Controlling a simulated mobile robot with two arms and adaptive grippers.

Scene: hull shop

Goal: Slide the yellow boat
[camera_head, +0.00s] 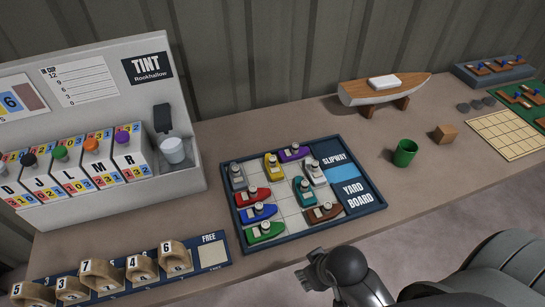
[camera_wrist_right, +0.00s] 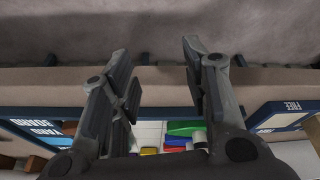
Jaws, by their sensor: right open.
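The yellow boat (camera_head: 273,168) sits in the upper part of the yard board (camera_head: 380,203), left of the purple boat (camera_head: 292,153) and right of a grey boat (camera_head: 237,176). Red (camera_head: 254,195), blue (camera_head: 259,213) and green (camera_head: 264,230) boats line the board's left side. A teal boat (camera_head: 305,192), a white boat (camera_head: 315,172) and a brown boat (camera_head: 325,212) are towards the right. My right gripper (camera_head: 308,272) is in front of the board's near edge, apart from the boats. In the wrist view it is open and empty (camera_wrist_right: 156,55). My left gripper is out of view.
The tint dispenser (camera_head: 185,110) stands at the left. A numbered rack (camera_head: 130,283) lies along the front left. A green cup (camera_head: 405,153), a wooden block (camera_head: 444,134) and a model hull (camera_head: 385,90) stand right of the board. Bare bench lies between them.

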